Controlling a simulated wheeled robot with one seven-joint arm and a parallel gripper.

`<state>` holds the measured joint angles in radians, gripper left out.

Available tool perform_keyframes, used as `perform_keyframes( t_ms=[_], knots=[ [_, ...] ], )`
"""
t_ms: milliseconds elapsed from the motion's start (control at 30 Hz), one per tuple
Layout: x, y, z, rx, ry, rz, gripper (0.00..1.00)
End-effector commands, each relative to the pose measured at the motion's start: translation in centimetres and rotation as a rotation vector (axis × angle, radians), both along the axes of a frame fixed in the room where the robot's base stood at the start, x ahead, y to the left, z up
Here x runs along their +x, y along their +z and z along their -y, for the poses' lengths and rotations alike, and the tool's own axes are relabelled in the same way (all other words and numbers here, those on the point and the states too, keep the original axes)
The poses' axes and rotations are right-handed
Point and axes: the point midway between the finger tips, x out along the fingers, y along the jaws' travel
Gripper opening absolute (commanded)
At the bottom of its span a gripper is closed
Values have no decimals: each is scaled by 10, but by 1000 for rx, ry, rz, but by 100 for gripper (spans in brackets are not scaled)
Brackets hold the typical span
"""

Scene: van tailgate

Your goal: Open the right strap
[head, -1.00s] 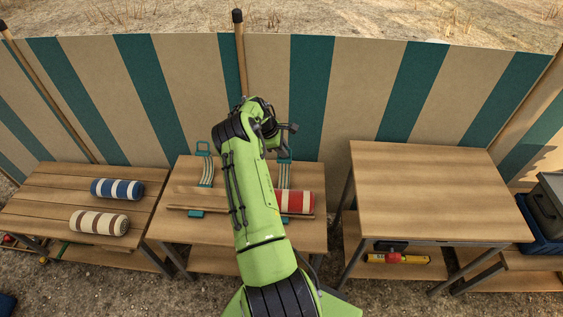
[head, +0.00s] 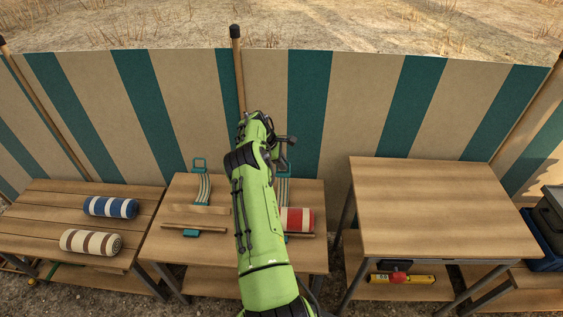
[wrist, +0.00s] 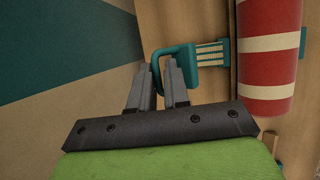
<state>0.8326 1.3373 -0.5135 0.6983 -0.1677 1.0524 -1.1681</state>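The right strap (head: 283,190) is a teal and white striped band on the middle table, partly hidden behind my arm in the head view. In the wrist view its teal loop (wrist: 187,50) joins the striped webbing (wrist: 211,54). My gripper (wrist: 157,66) is at this loop, with its fingers close together on either side of the loop's near bar. They appear shut on it. The left strap (head: 204,188), with a similar teal loop, lies on the same table.
A red and white roll (head: 298,219) lies beside the right strap, also in the wrist view (wrist: 268,60). Wooden pieces (head: 190,228) lie across the middle table (head: 222,262). Blue (head: 110,207) and brown (head: 91,242) striped rolls lie on the left table. The right table (head: 440,215) is bare. A striped screen (head: 390,110) stands behind.

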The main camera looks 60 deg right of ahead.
Motion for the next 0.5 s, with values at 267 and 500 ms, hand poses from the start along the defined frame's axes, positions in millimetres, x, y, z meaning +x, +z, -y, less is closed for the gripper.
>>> perform_keyframes(
  t_ms=[267,500],
  knots=[
    [-7,-8,-4,22,-10,-17,34],
    [7,32,-14,14,-6,-12,34]
  ],
)
